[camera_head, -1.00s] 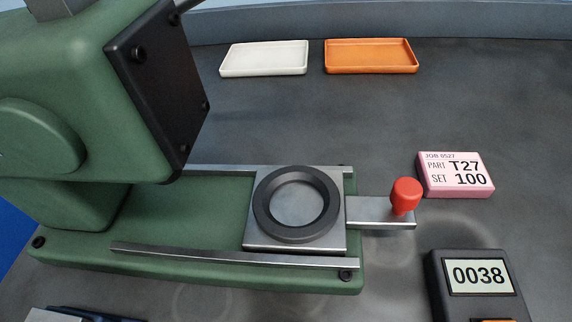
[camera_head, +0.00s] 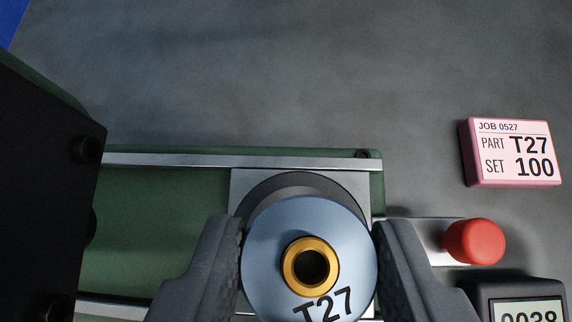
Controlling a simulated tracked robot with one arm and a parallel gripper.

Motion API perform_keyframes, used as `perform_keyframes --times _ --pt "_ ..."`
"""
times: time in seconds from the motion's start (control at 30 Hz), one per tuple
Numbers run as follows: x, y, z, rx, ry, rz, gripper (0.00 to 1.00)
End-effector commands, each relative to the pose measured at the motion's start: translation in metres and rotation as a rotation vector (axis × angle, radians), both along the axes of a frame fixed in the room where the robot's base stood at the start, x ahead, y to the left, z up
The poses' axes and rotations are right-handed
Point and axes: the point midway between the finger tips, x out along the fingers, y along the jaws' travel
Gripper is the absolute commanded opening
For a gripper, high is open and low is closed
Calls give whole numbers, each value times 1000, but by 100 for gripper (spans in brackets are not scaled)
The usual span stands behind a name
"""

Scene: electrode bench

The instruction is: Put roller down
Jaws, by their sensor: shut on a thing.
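My gripper (camera_head: 310,262) is shut on a blue-grey roller (camera_head: 262,250) marked T27, with a gold ring around a dark centre hole. One finger is on each side of the roller. The roller is over the dark round seat (camera_head: 300,184) on the steel slide plate (camera_head: 243,186) of the green machine. It hides most of the seat. I cannot tell whether the roller touches the seat or hangs above it.
A red knob (camera_head: 474,241) sits on the slide's handle, right of my right finger. A pink card (camera_head: 511,153) reads JOB 0527, PART T27, SET 100. A counter (camera_head: 520,300) is partly cut off at lower right. The machine's black head plate (camera_head: 45,190) stands at left. The bench behind is clear.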

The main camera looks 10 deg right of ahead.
Motion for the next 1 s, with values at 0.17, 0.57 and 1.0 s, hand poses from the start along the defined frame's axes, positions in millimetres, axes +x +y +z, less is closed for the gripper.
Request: perform_keyframes --times 0.17,0.57,1.0 --pt "7 -1 -1 0 -1 1 9" --pt "9 0 -36 0 -2 2 9" --pt "9 -1 -43 0 -2 1 9"
